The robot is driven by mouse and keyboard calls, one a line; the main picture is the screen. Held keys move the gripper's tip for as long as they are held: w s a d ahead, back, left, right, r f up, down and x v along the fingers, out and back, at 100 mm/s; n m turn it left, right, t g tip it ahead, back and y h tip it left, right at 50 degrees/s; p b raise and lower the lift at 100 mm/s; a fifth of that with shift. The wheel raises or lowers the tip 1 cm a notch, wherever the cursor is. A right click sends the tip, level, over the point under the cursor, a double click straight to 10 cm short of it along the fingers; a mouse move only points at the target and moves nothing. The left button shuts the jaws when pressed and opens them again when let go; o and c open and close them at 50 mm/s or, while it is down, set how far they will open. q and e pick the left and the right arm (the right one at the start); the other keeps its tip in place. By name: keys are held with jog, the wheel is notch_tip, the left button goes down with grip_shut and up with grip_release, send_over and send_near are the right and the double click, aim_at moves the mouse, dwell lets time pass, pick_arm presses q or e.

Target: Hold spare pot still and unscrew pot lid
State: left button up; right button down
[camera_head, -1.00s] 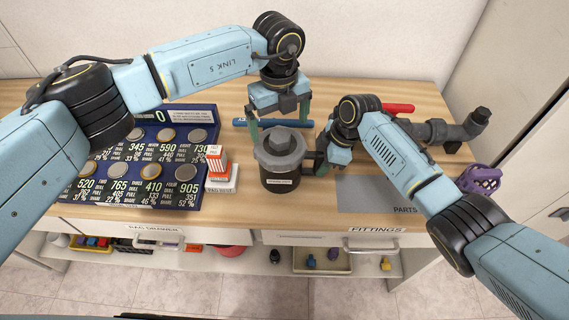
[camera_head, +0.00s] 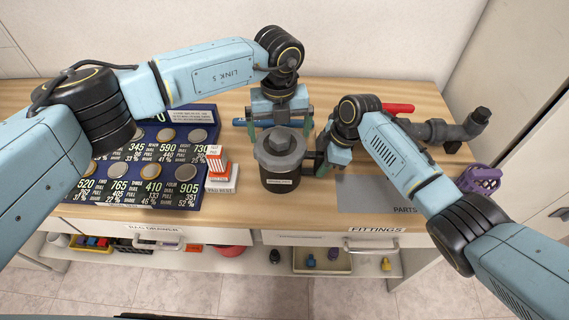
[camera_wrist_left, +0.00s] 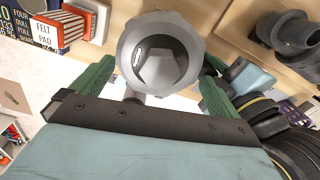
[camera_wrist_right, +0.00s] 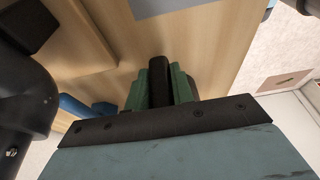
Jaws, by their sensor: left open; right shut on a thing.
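The spare pot (camera_head: 281,180) stands upright on the wooden bench, a dark body with a pale label. Its grey pot lid (camera_head: 279,146) with a raised angular boss sits on top; the lid (camera_wrist_left: 160,55) also shows in the left wrist view. My left gripper (camera_head: 279,133) is open, its green fingers spread wide at the lid's far side; in the left wrist view the fingers (camera_wrist_left: 155,85) stand either side of the lid with gaps. My right gripper (camera_head: 321,162) is shut on the pot's side handle; the dark handle (camera_wrist_right: 160,80) shows between its fingers in the right wrist view.
A blue board with round discs (camera_head: 150,165) lies left, with a felt pad box (camera_head: 215,160) beside the pot. A grey parts mat (camera_head: 375,194) lies right. A grey pipe fitting (camera_head: 445,130), a red-handled thing (camera_head: 398,107) and a purple part (camera_head: 480,179) are further right. A blue cylinder (camera_head: 240,122) lies behind.

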pick_arm(q)
jog(key=shift+f, duration=0.8)
pick_arm(e)
jog(key=shift+f, duration=0.1)
